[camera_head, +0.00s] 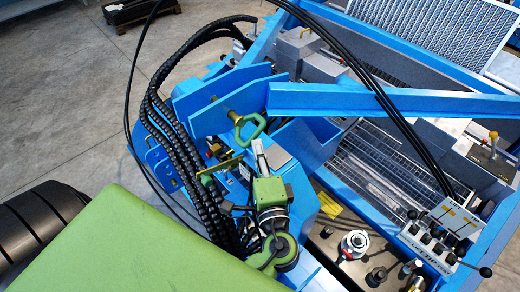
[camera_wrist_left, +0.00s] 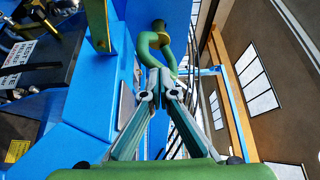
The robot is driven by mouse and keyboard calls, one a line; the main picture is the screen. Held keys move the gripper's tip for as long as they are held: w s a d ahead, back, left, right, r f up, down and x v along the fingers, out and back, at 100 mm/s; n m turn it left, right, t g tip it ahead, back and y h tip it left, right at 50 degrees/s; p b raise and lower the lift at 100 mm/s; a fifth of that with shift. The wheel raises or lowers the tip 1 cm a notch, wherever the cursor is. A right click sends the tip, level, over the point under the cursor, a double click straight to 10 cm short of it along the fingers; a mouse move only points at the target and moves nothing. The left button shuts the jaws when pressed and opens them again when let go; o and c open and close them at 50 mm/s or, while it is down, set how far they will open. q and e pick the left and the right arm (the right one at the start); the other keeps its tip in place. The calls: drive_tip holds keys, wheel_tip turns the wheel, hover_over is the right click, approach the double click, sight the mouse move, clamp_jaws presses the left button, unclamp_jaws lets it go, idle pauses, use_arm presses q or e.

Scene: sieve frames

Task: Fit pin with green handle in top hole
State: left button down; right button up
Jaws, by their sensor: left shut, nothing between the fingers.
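The pin's green loop handle (camera_head: 250,128) hangs at the blue bracket plates (camera_head: 215,112) in the head view. Its brass collar (camera_head: 234,116) is against the near plate, and the shank beyond is mostly hidden, so I cannot tell how deep it sits. In the left wrist view the green handle (camera_wrist_left: 146,46) and brass collar (camera_wrist_left: 159,27) are straight ahead, against blue metal. My left gripper (camera_head: 259,150) is shut and empty just below the handle. Its fingertips also show in the left wrist view (camera_wrist_left: 160,78), close to the handle's lower end; contact is unclear. My right gripper is not in view.
A blue beam (camera_head: 390,101) runs right from the bracket. Black hoses (camera_head: 170,120) crowd the left side. A brass bar (camera_head: 220,165) stands below the bracket. A lever panel (camera_head: 432,245) is at lower right. Open floor (camera_head: 65,110) lies at upper left.

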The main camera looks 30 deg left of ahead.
use_arm(q)
drive_tip(key=shift+w+a, duration=0.25)
drive_tip(key=shift+a, duration=0.5)
drive_tip(key=shift+w+a, duration=0.3)
drive_tip(key=shift+a, duration=0.5)
drive_tip(key=shift+w+a, duration=0.25)
drive_tip(key=shift+a, duration=0.5)
drive_tip(key=d, duration=0.2)
drive_tip(key=s+d+b, duration=0.1)
drive_tip(key=shift+s+d, duration=0.15)
drive_tip(key=shift+d, duration=0.25)
drive_tip(key=shift+s, duration=0.1)
drive_tip(key=v, duration=1.2)
idle(0.6)
